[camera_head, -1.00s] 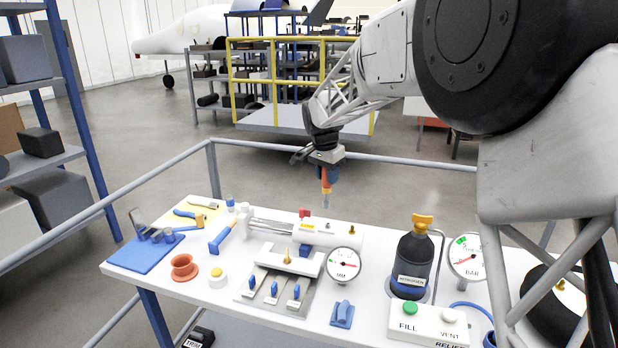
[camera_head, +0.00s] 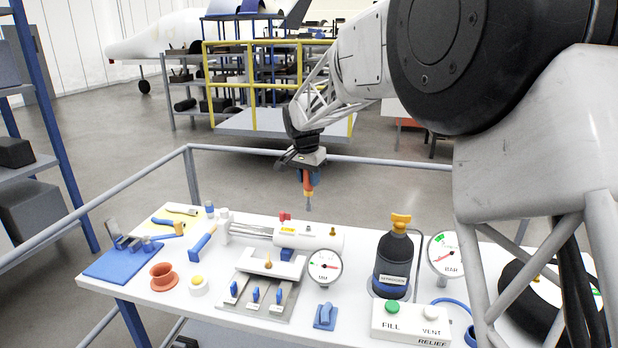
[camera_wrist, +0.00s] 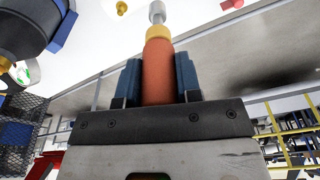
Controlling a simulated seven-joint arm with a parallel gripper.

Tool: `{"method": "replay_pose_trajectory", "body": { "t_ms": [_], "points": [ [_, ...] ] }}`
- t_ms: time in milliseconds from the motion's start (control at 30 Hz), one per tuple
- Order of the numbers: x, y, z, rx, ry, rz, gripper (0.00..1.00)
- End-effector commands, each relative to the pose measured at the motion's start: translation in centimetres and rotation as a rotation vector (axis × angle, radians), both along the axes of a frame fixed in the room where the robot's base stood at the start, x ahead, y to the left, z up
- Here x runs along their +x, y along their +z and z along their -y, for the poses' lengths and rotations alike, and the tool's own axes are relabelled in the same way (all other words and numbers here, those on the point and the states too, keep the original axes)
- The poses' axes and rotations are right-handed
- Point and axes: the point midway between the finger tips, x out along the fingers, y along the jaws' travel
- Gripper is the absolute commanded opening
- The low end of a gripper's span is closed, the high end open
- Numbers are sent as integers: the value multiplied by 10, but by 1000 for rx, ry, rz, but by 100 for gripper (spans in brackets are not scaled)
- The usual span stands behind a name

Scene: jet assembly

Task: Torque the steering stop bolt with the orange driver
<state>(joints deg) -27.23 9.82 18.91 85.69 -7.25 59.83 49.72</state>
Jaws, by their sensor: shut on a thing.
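My gripper (camera_head: 307,174) is shut on the orange driver (camera_head: 308,187), which points down above the back edge of the white bench (camera_head: 240,330). In the wrist view the orange handle (camera_wrist: 158,70) sits between the two blue fingers, with a gold collar and grey tip beyond. The tip is in the air, apart from the white cylinder (camera_head: 320,238). A small gold bolt (camera_head: 333,231) stands on the cylinder's right part, and another gold piece (camera_head: 268,264) is on the white block in front. I cannot tell which is the steering stop bolt.
A dark bottle with a gold top (camera_head: 394,262), round gauges (camera_head: 325,266) and a FILL/VENT box (camera_head: 411,322) stand at the right. A grey rail (camera_head: 400,162) runs behind.

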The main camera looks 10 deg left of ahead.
Motion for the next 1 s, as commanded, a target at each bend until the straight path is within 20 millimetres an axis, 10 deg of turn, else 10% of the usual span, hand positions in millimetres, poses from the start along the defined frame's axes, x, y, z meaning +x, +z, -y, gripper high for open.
{"method": "replay_pose_trajectory", "body": {
  "t_ms": [1000],
  "points": [
    [0,1,-2,1,710,1,0]
  ]
}}
